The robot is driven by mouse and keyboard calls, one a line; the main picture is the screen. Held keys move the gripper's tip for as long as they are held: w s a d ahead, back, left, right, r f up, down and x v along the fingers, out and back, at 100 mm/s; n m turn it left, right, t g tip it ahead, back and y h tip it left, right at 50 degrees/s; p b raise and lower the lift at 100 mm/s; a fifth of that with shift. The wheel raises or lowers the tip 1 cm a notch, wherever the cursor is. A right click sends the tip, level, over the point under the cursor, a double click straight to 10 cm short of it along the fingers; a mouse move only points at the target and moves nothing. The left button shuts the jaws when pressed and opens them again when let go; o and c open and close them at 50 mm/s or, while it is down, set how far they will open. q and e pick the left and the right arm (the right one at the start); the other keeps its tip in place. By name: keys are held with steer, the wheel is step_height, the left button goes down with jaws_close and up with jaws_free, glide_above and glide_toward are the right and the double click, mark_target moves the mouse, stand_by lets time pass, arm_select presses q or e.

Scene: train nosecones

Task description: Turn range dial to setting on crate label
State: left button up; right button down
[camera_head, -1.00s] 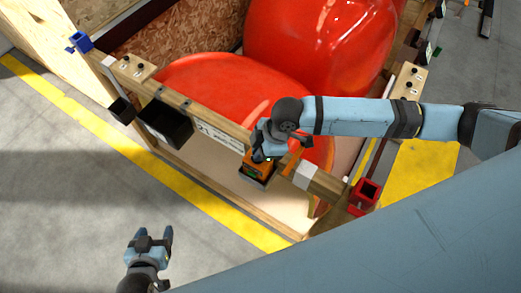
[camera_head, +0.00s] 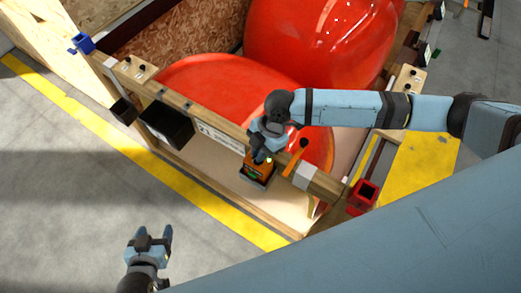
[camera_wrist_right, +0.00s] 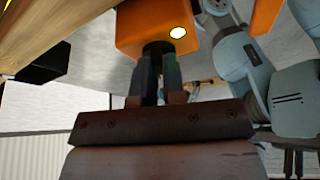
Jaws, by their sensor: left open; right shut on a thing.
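An orange device (camera_head: 257,168) sits in a dark holder on the front rail of the wooden crate (camera_head: 170,98). My right gripper (camera_head: 262,157) is over it. In the right wrist view, the gripper's fingers (camera_wrist_right: 158,76) are shut on a dark round dial (camera_wrist_right: 157,48) on the orange device's face (camera_wrist_right: 135,35). A lit lamp (camera_wrist_right: 178,32) shows beside the dial. The dial's setting marks are hidden. A white crate label (camera_head: 220,138) is on the front rail, its print too small to read. My left gripper (camera_head: 153,236) is open and empty above the floor.
Large red nosecones (camera_head: 315,45) fill the crate. A black bin (camera_head: 167,124), a red holder (camera_head: 363,196), a blue holder (camera_head: 82,42) and an orange-handled tool (camera_head: 297,155) are along the rail. The floor at lower left is clear.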

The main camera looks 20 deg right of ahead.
steer(key=n+g, duration=0.1)
steer(key=n, duration=0.2)
steer(key=n+g+h+b, duration=0.1)
steer(key=n, duration=0.2)
steer(key=shift+w+a+f+n, duration=0.15)
steer(key=shift+n, duration=0.15)
steer(key=n+h, duration=0.1)
steer(key=n, duration=0.1)
steer(key=n+g+h+b, duration=0.1)
steer(key=n, duration=0.2)
steer(key=shift+a+n+h, duration=0.1)
steer(key=shift+n+h, duration=0.2)
steer(key=c, duration=1.2)
jaws_free()
